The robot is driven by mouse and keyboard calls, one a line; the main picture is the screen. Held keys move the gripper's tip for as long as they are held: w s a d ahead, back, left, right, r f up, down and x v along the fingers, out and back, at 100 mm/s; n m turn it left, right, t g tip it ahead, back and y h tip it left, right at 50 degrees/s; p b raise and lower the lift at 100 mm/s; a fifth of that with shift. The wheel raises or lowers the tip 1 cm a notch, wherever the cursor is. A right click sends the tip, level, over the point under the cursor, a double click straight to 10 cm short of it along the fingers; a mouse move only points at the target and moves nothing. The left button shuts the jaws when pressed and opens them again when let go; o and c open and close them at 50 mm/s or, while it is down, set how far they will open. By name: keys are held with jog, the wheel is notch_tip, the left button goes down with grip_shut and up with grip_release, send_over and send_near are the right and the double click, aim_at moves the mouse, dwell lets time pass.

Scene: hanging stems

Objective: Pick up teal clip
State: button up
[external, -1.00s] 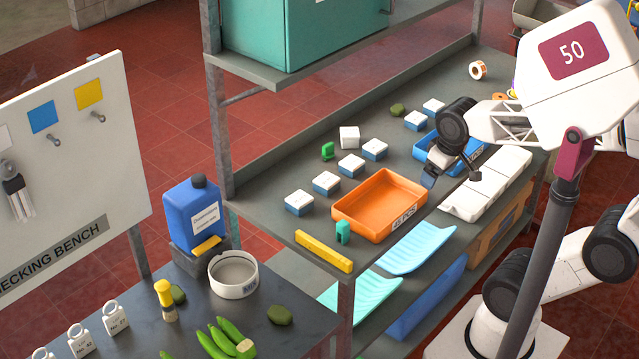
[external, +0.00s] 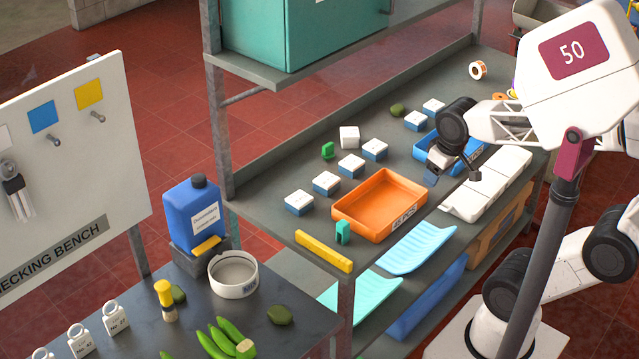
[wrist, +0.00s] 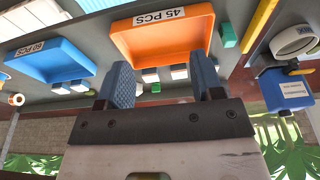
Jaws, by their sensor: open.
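The teal clip (external: 343,232) stands on the shelf at the near left corner of the orange tray, beside the yellow bar. In the wrist view the teal clip (wrist: 229,35) is at the upper right, just beside the tray's edge. A similar green clip (external: 328,150) stands farther back near a white cube; it also shows in the wrist view (wrist: 155,88). My gripper (external: 431,179) is above the shelf between the orange and blue trays, away from the teal clip. In the wrist view my gripper (wrist: 163,72) has its two blue fingers apart with nothing held.
The orange tray (external: 408,224) lies between my gripper and the teal clip. A yellow bar (external: 323,251) lies along the front edge. Several blue-and-white blocks (external: 351,166) stand behind the tray. A blue tray (external: 424,150) is by my gripper. A shelf post stands at the front.

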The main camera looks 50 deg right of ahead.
jog(key=w+a+f+m+g+y, duration=0.4)
jog(key=w+a+f+m+y, duration=0.3)
jog(key=w+f+m, duration=0.15)
jog(key=m+t+y, duration=0.2)
jog(key=m+y, duration=0.4)
jog(key=m, duration=0.4)
send_near(346, 221)
jog(key=a, duration=0.1)
jog(key=a+f, duration=0.1)
jog(key=a, duration=0.1)
jog(key=shift+s+f+n, duration=0.15)
jog(key=shift+s+n, duration=0.1)
jog(key=shift+s, duration=0.15)
jog(key=shift+w+f+y, duration=0.15)
jog(key=shift+w+y, duration=0.15)
jog(key=shift+w, duration=0.05)
jog(key=shift+a, duration=0.15)
jog(key=shift+x, duration=1.15)
jog(key=shift+f, duration=0.15)
jog(key=shift+x, duration=2.55)
jog(key=shift+w, duration=0.1)
jog(key=c, duration=1)
